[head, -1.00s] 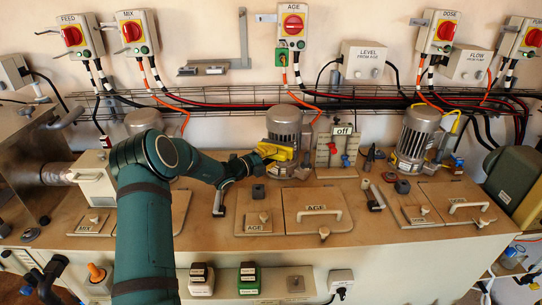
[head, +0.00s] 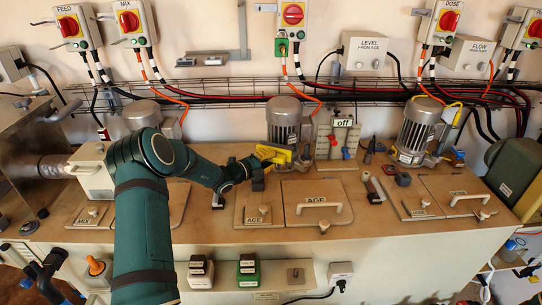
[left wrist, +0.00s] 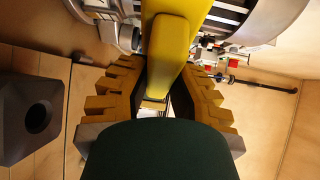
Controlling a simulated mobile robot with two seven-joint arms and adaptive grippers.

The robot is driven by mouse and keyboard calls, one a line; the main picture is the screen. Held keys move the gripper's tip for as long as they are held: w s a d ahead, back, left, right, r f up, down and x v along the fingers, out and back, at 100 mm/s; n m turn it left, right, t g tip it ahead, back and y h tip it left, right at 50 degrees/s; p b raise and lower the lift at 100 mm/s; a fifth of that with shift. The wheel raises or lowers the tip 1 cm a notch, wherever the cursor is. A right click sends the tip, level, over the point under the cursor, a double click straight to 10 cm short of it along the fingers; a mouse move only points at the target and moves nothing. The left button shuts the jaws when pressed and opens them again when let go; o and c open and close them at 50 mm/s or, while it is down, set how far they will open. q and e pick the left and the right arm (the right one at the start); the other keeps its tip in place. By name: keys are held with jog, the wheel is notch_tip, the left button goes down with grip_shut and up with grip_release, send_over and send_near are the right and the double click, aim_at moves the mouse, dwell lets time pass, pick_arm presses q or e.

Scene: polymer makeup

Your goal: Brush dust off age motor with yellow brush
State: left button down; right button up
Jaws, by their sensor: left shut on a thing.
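The age motor (head: 284,121) is a grey ribbed cylinder standing upright at the back middle of the bench. My left gripper (head: 260,162) is shut on the yellow brush (head: 275,155), just in front of the motor's lower left side. In the left wrist view the brush's yellow handle (left wrist: 171,50) runs between the toothed fingers, with the ribbed motor (left wrist: 240,18) beyond it. The bristles are hidden, and I cannot tell whether they touch the motor. No dust can be made out at this size. My right gripper is not in view.
An "off" sign (head: 345,122) with small switches stands right of the motor. The AGE hatch (head: 317,202) with its handle lies in front. Another motor (head: 415,130) stands farther right. Cables run along a wire tray (head: 230,92) on the wall behind.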

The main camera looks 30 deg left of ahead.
pick_arm(q)
jog(key=shift+s+d+r+p, duration=0.1)
jog(key=shift+s+p, duration=0.1)
jog(key=shift+s, duration=0.5)
jog(key=shift+s+d+f+p, duration=0.1)
jog(key=shift+s+d+p, duration=0.1)
jog(key=shift+s, duration=0.55)
jog(key=shift+s+d+r+p, duration=0.1)
jog(key=shift+s+p, duration=0.1)
jog(key=shift+s, duration=0.5)
jog(key=shift+s, duration=0.1)
jog(key=s, duration=0.1)
jog(key=s+p, duration=0.1)
jog(key=shift+s+d, duration=0.2)
jog(key=shift+s, duration=0.2)
